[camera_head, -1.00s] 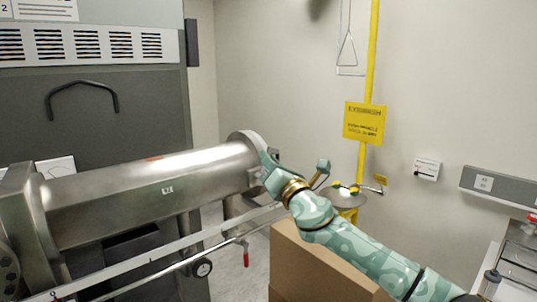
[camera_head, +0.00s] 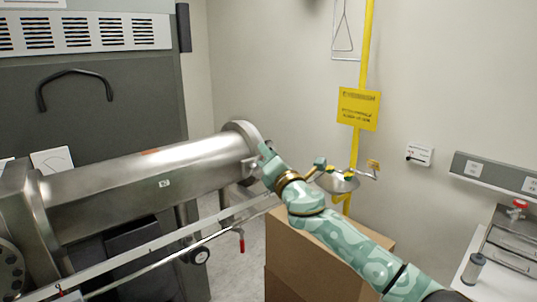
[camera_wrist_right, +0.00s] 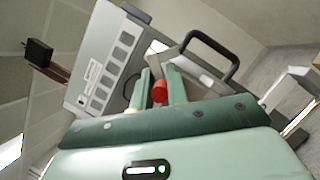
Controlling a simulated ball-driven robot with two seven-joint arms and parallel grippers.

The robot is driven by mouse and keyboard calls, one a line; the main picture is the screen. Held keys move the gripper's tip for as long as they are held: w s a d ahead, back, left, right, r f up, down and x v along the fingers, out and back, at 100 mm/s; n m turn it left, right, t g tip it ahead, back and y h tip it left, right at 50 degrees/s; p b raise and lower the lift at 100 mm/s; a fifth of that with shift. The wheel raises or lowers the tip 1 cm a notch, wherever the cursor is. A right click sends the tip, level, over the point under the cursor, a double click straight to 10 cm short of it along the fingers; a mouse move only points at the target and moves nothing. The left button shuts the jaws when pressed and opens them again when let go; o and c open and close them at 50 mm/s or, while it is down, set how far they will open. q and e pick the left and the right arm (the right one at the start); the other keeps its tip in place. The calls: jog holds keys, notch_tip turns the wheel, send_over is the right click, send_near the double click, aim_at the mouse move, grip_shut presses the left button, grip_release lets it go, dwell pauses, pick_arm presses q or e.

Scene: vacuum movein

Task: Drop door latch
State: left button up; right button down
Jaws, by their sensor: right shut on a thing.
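A long steel cylindrical chamber (camera_head: 150,177) lies across the left of the head view, with a round flange at its far right end (camera_head: 240,127). My right gripper (camera_head: 263,153) is at that flange end. In the right wrist view, its two green fingers (camera_wrist_right: 160,88) are closed on a small red knob (camera_wrist_right: 159,92). I take the knob to be the door latch's handle; the rest of the latch is hidden by the gripper. The knob does not show in the head view. My left gripper is not in view.
A cardboard box (camera_head: 300,258) stands below my right arm. A rail (camera_head: 150,246) runs in front of the chamber, near a red-handled lever (camera_head: 242,245). A yellow pole with an eyewash basin (camera_head: 338,182) stands behind. A bench (camera_head: 490,262) is at the right.

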jog(key=c, duration=1.6)
grip_release()
jog(key=shift+r, duration=0.3)
jog(key=shift+o, duration=1.1)
jog(key=shift+s+a, duration=0.1)
jog(key=shift+a, duration=0.1)
jog(key=shift+f, duration=0.15)
jog(key=shift+s+d, duration=0.15)
jog(key=shift+d, duration=0.05)
jog(key=b+v, duration=0.1)
jog(key=v, duration=1.5)
jog(key=shift+a, duration=0.1)
